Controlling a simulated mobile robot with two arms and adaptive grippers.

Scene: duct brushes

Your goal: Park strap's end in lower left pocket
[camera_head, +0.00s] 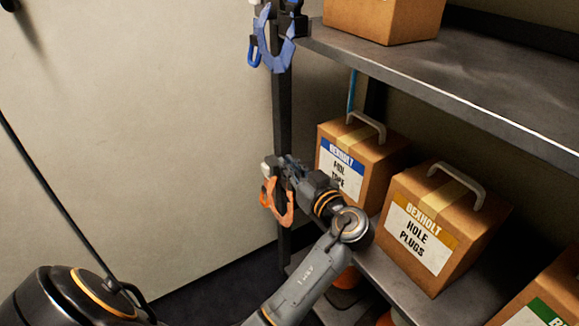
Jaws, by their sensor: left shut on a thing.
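My left gripper (287,176) is at the dark shelf post, in the middle of the head view. It is shut, with its fingertips close to an orange hook-shaped piece (282,208) hanging just below them. The strap's end in its jaws is small and mostly hidden by the fingers. I cannot make out a pocket opening behind the gripper, or whether the end touches one. A similar blue hook-shaped piece (279,55) hangs higher on the same post. A thin blue strip (351,92) hangs behind the shelf frame. My right gripper is out of view.
A tape carton (372,174) and a hole plugs carton (456,263), both with handles, stand on the lower shelf (388,280), right of my wrist. Above them is the upper shelf (448,80) with another carton (390,20). Left of the post is a bare pale wall (140,130).

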